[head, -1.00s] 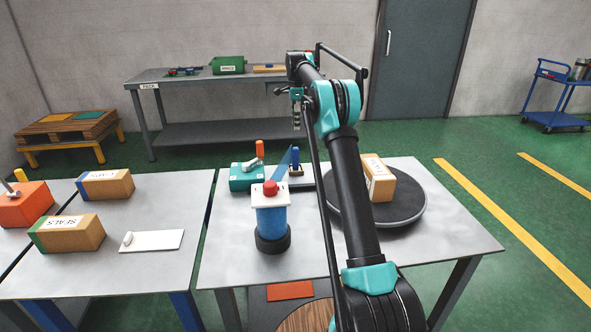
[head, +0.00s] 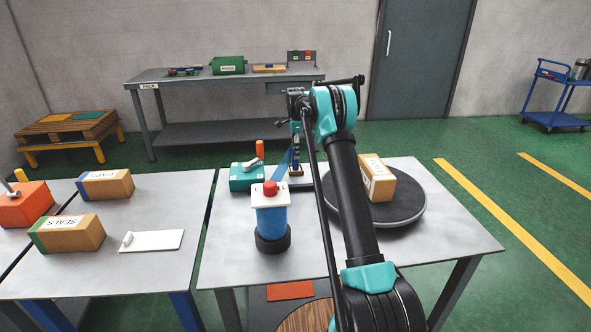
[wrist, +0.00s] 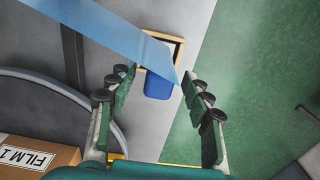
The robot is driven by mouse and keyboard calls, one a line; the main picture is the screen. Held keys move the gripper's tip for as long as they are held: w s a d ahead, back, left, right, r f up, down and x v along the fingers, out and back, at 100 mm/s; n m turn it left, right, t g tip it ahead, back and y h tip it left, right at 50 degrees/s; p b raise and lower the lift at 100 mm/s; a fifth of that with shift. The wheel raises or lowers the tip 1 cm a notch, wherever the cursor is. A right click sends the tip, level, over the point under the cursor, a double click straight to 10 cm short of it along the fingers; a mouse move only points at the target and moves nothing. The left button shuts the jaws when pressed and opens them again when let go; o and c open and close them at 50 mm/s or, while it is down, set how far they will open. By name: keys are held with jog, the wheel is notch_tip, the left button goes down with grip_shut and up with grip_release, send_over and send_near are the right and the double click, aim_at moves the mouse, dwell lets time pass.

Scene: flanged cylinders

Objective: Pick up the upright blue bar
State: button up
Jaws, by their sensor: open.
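The upright blue bar (wrist: 157,87) shows from above in the wrist view, between and ahead of my fingers. It stands at a small wood-edged base (wrist: 178,48). A translucent blue strip (wrist: 110,30) crosses over part of the bar and base. In the head view, the strip (head: 284,164) rises beside the blue cylinder (head: 271,218), and the bar is mostly hidden by it and my arm. My gripper (wrist: 160,91) is open and empty, with a green finger on each side of the bar's line. I cannot tell its height above the bar.
A round dark turntable (head: 410,208) carries a FILM box (head: 378,178) right of my arm. A teal block (head: 244,178) with an orange handle stands left of the bar. The near table (head: 225,255) is clear at its front left. Green floor lies past its edge.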

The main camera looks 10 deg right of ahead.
jog(key=shift+s+f, duration=0.1)
jog(key=shift+f, duration=1.65)
grip_shut()
